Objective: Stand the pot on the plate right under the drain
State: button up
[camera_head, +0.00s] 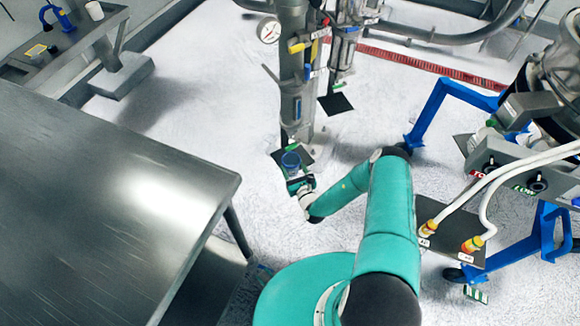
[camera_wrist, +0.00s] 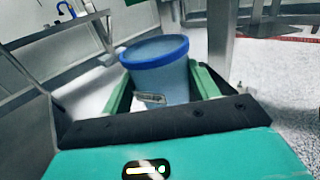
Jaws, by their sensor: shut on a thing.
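The pot (camera_head: 291,161), a translucent blue cup with a darker blue rim, is in my gripper (camera_head: 298,182). In the wrist view the pot (camera_wrist: 160,84) stands about upright between the green fingers of my gripper (camera_wrist: 162,90), which are closed on its sides. A dark square plate (camera_head: 306,156) shows behind and around the pot in the head view, at the foot of the big steel column. I cannot tell whether the pot touches it. A second dark plate (camera_head: 335,104) lies farther back, below a thinner pipe (camera_head: 342,62). The drain opening itself is not clear.
The steel column (camera_head: 292,90) rises close behind the pot. A large metal table (camera_head: 100,190) fills the left. Blue-legged equipment (camera_head: 435,108) with white hoses (camera_head: 500,175) stands at the right.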

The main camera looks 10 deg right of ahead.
aim_at(289, 164)
jog(key=w, duration=0.3)
jog(key=shift+w+a, duration=0.2)
jog(key=shift+a, duration=0.05)
jog(key=shift+w+f, duration=0.15)
jog(key=shift+f, duration=0.75)
jog(key=shift+w+f, duration=0.1)
jog(key=shift+f, duration=0.75)
jog(key=shift+f, duration=0.15)
jog(key=o, duration=1.1)
jog(key=shift+c, duration=0.2)
